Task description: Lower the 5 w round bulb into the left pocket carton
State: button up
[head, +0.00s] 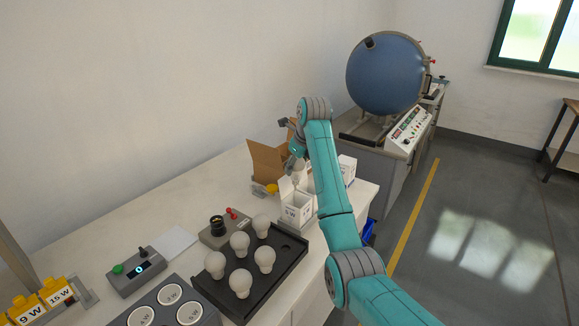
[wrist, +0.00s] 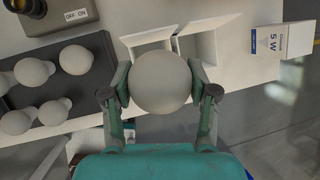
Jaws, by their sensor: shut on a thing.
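My gripper (wrist: 160,84) is shut on a round white bulb (wrist: 160,72), with one finger on each side of it. In the wrist view two open white pockets show beyond the bulb: a left one (wrist: 146,39) and a right one (wrist: 198,45). The bulb covers part of the near side of these pockets. The bulb's base is hidden, and I cannot tell its exact height above the carton.
A black tray (head: 286,272) with several bulbs stands left of the carton. A brown cardboard box (head: 268,160) is behind it. Another white carton (head: 347,170), marked 5 W in the wrist view (wrist: 282,48), stands near the bench edge. A blue sphere (head: 385,75) stands farther back.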

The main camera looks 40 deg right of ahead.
aim_at(298, 178)
jog(key=shift+d+f, duration=0.1)
jog(key=shift+d, duration=0.15)
jog(key=shift+f, duration=2.4)
jog(key=shift+f, duration=0.15)
jog(key=shift+f, duration=2.65)
jog(key=o, duration=1.3)
jog(key=shift+f, duration=0.1)
